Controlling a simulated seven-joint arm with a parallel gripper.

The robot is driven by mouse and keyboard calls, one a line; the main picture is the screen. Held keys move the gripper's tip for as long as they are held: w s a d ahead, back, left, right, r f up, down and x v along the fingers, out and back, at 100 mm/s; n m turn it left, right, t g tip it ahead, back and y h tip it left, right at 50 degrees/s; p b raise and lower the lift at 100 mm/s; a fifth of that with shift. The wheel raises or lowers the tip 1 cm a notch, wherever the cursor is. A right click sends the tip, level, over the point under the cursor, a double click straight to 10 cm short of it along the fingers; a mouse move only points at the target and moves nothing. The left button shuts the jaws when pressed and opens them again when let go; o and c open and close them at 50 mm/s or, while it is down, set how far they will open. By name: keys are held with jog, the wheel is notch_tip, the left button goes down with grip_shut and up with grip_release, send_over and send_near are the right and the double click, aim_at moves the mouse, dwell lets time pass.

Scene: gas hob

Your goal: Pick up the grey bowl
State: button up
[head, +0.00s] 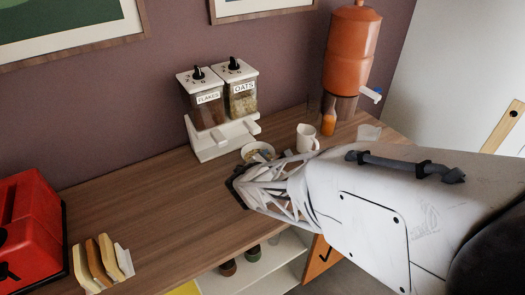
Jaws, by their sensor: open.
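A pale, whitish-grey bowl (246,151) with something brownish in it sits on the wooden counter, in front of the cereal dispenser. It is the only bowl I see on the counter; its exact colour is hard to tell. My gripper (239,188) is over the counter on the near side of the bowl, slightly left of it. It is open, and I see nothing between its fingers. My wrist hides the counter right behind it and may cover the near side of the bowl.
A cereal dispenser (222,105) stands behind the bowl. A white mug (307,138), an orange bottle (329,121) and an orange water dispenser (351,48) stand to the right. A red toaster (30,235) and bread slices (101,260) are at left. The counter between is clear.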

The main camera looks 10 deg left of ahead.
dwell(0.5)
grip_shut()
